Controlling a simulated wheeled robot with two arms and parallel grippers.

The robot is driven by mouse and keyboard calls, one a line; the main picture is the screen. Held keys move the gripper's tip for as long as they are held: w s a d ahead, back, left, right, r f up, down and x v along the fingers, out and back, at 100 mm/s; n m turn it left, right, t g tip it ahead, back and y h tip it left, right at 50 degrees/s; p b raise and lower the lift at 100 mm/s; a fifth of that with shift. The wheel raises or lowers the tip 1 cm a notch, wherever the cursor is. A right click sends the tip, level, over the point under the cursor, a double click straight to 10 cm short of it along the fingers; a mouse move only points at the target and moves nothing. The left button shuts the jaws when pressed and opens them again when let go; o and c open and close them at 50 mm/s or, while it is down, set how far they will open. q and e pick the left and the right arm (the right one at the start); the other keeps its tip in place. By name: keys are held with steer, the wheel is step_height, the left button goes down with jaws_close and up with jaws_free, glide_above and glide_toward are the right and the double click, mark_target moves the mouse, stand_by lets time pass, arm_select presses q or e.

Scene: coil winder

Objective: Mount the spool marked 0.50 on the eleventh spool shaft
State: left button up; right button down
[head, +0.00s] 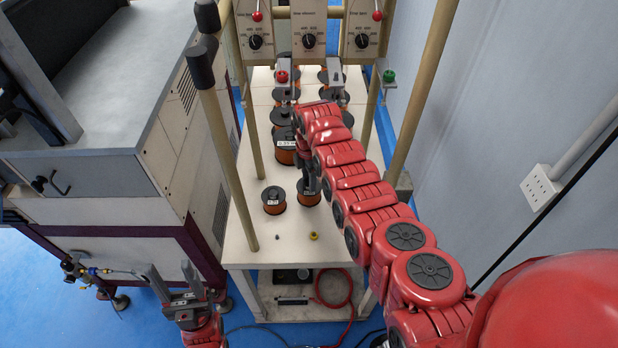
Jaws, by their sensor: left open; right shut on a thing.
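My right gripper (313,186) points down over the front part of the table and is shut on a dark-topped copper spool (307,198). The gripper hides part of this spool, and I cannot read a mark on it. A similar spool (274,204) with a small white label stands just left of it; the label is too small to read. A larger spool with a white label (285,144) stands farther back. I cannot make out which shaft is the eleventh. My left gripper (169,270) is open and empty, low at the left, away from the table.
Several more spools stand in two columns toward the back of the pale table (240,235). Beige posts (232,165) rise around it. A small yellow piece (314,236) and a small dark piece (277,237) lie near the front edge. A grey cabinet (120,190) stands left, a wall right.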

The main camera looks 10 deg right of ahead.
steer(key=shift+w+d+f, duration=0.1)
steer(key=shift+w, duration=0.1)
steer(key=shift+s, duration=0.1)
steer(key=shift+f+b, duration=0.5)
steer(key=shift+f, duration=0.05)
steer(key=shift+f+b, duration=0.3)
steer(key=shift+f, duration=0.05)
steer(key=shift+f+b, duration=0.3)
steer(key=shift+f, duration=0.05)
steer(key=shift+f+b, duration=0.3)
steer(key=shift+f, duration=0.05)
steer(key=shift+f+b, duration=0.3)
steer(key=shift+f, duration=0.05)
steer(key=shift+f+b, duration=0.5)
steer(key=shift+f, duration=0.05)
steer(key=shift+c, duration=1.9)
jaws_free()
